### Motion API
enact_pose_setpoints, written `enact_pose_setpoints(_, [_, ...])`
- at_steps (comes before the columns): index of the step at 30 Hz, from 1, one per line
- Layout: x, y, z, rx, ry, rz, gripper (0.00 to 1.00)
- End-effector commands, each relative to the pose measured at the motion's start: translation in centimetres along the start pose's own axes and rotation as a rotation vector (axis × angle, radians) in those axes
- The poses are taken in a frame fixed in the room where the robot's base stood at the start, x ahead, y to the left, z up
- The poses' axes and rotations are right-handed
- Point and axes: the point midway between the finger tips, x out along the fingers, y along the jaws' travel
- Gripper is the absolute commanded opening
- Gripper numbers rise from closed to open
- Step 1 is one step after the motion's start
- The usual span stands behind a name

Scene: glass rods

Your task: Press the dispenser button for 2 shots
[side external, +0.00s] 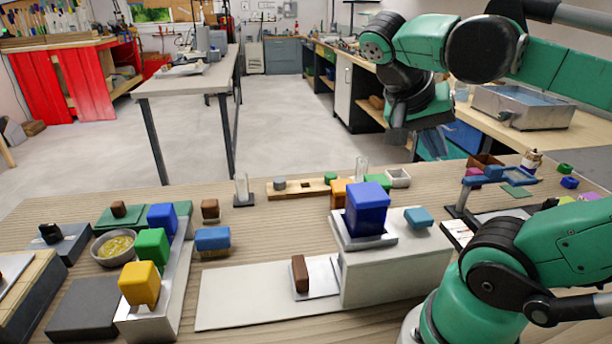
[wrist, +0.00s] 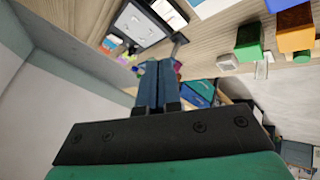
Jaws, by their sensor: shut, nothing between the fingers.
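I cannot tell for certain which thing is the dispenser or its button. A white box (side external: 395,275) at the front centre bears a grey plate with a large blue block (side external: 367,212) on it. A small teal-blue block (side external: 419,217) sits on the box's right part. Left of the box, a brown block (side external: 300,274) stands on a silver pad on a white board (side external: 235,300). My gripper (side external: 432,150) hangs in the air beyond and above the bench, apart from all of these. In the wrist view, its two fingers (wrist: 159,68) lie together, shut and empty.
A grey stepped stand (side external: 165,310) at the left carries yellow, green and blue blocks beside a bowl (side external: 115,246). Upright glass tubes (side external: 242,187) stand at the back. An orange block (side external: 341,190) and a blue raised stand (side external: 500,178) are also near. The white board's left part is clear.

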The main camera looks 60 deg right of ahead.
Motion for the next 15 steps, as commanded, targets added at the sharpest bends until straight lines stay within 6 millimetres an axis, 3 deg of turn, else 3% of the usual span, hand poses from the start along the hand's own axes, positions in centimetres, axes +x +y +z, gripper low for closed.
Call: enact_pose_setpoints(15, [5.3, -2.9, 2.8, 0.000, 0.000, 0.000, 0.00])
